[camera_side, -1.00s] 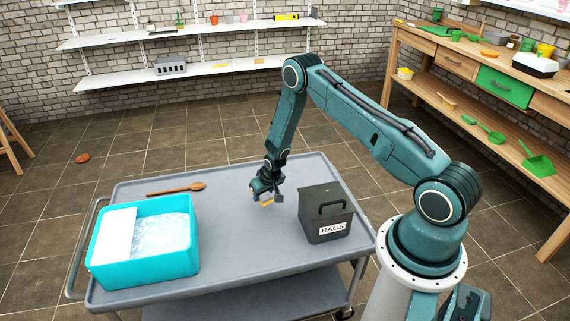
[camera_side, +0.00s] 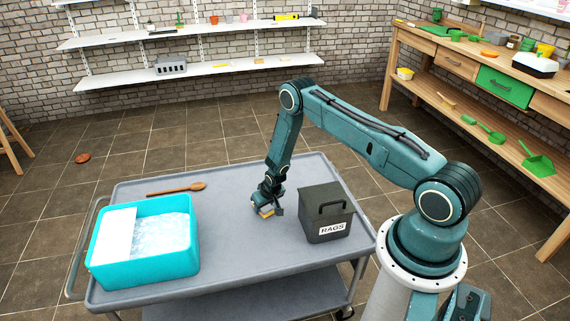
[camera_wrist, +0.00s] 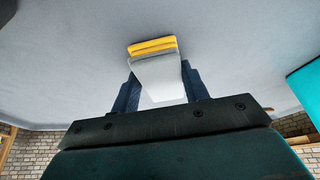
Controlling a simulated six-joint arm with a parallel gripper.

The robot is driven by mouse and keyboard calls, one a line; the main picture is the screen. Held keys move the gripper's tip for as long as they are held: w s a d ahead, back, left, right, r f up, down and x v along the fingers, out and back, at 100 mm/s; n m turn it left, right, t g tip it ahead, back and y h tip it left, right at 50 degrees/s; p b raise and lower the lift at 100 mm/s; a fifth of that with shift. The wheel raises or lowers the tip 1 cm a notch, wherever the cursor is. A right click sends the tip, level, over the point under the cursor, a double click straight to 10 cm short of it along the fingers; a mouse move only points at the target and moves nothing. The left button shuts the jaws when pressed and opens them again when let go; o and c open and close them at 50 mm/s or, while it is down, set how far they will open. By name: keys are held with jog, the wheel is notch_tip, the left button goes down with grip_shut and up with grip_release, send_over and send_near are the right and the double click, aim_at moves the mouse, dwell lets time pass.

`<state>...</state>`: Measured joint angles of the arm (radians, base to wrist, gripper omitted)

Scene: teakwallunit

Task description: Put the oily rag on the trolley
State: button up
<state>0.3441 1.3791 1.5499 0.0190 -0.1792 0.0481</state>
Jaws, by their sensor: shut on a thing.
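My gripper (camera_side: 267,207) is shut on a small folded thing, yellow and pale grey, which looks like the oily rag (camera_side: 265,212). In the wrist view the rag (camera_wrist: 153,46) shows a yellow folded edge and sits between the two dark fingers (camera_wrist: 158,90). The gripper is low over the grey trolley (camera_side: 240,255), left of the lidded bin. I cannot tell whether the rag touches the trolley top.
On the trolley stand a dark bin marked RAGS (camera_side: 326,215), with its lid on, and a turquoise tub (camera_side: 150,262) of foamy water. A wooden spoon (camera_side: 175,189) lies behind the tub. The trolley's middle and front are clear.

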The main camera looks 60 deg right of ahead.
jog(key=shift+f, duration=0.1)
jog(key=o, duration=1)
jog(key=shift+v, duration=6.15)
jog(key=shift+d, duration=0.1)
